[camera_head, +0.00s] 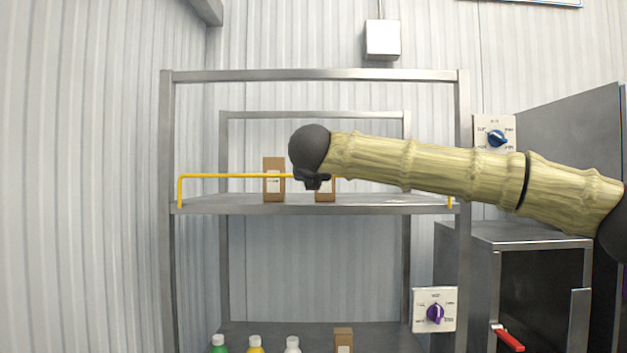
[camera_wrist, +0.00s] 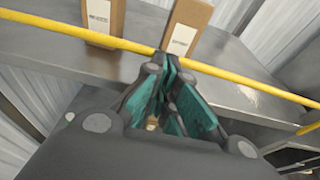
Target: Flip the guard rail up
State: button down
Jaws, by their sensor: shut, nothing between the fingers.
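The yellow guard rail (camera_head: 225,176) stands raised along the front edge of the upper shelf (camera_head: 240,206), its bar above the shelf surface. Its left end post is in plain view; my arm hides much of its right part. In the wrist view the rail (camera_wrist: 75,33) crosses diagonally just beyond my fingertips. My gripper (camera_head: 314,183) is at the rail near its middle, shut and empty. In the wrist view its green-padded fingers (camera_wrist: 168,66) reach up to the bar; whether they touch it I cannot tell.
Two brown boxes stand on the upper shelf behind the rail, the left box (camera_head: 273,170) and the right box (camera_wrist: 187,27) close to my fingers. Bottles (camera_head: 255,345) and another box (camera_head: 343,340) are on the lower shelf. A metal cabinet (camera_head: 540,275) stands at right.

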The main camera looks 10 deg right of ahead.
jog(key=r+b+v, duration=0.2)
jog(key=b+v, duration=0.3)
jog(key=v, duration=0.7)
jog(key=shift+r, duration=0.15)
